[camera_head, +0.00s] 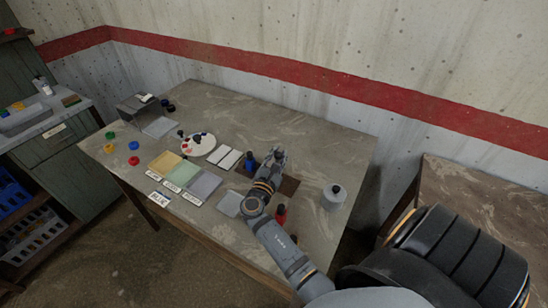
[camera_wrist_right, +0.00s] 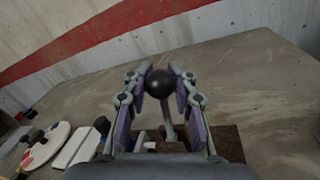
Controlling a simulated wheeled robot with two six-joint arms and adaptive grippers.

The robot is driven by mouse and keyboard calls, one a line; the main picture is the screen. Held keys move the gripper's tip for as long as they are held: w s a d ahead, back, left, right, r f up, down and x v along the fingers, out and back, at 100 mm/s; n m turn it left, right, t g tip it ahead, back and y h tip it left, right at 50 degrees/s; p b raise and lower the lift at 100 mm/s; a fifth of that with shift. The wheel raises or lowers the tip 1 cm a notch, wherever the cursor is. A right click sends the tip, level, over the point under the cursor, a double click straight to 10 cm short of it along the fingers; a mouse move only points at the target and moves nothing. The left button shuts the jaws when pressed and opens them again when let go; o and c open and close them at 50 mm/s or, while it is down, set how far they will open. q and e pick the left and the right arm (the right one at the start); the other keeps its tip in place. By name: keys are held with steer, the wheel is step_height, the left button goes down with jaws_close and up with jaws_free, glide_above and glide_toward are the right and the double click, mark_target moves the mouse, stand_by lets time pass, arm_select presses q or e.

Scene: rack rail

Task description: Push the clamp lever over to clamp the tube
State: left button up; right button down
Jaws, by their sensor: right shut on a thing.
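The clamp lever shows in the right wrist view as a grey rod with a black ball knob (camera_wrist_right: 158,83). It rises from a brown base plate (camera_wrist_right: 228,142), which also shows in the head view (camera_head: 289,186). My right gripper (camera_head: 279,155) is over this plate, and its two fingers stand on either side of the knob, shut on the lever. The rod leans slightly in the wrist view. The tube cannot be made out. My left gripper is not in view.
A round white tray (camera_head: 198,145) and coloured mats (camera_head: 182,180) lie left. The back right tabletop is clear.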

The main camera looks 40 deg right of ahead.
steer(key=shift+s+d+f+m+b, duration=0.2)
steer(key=shift+s+f+m+b, duration=0.35)
steer(key=shift+f+m, duration=0.1)
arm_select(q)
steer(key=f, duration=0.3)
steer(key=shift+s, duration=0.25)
arm_select(e)
steer(key=shift+s+d+r+m+h, duration=0.1)
steer(key=shift+s+r+m+h, duration=0.15)
steer(key=shift+s+m+h, duration=0.15)
steer(key=c, duration=1.1)
jaws_free()
steer(key=shift+r, duration=0.1)
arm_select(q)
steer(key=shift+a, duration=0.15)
arm_select(e)
steer(key=shift+o, duration=0.2)
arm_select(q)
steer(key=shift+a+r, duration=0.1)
arm_select(e)
steer(key=shift+r, duration=0.1)
step_height(320, 180, up, 10)
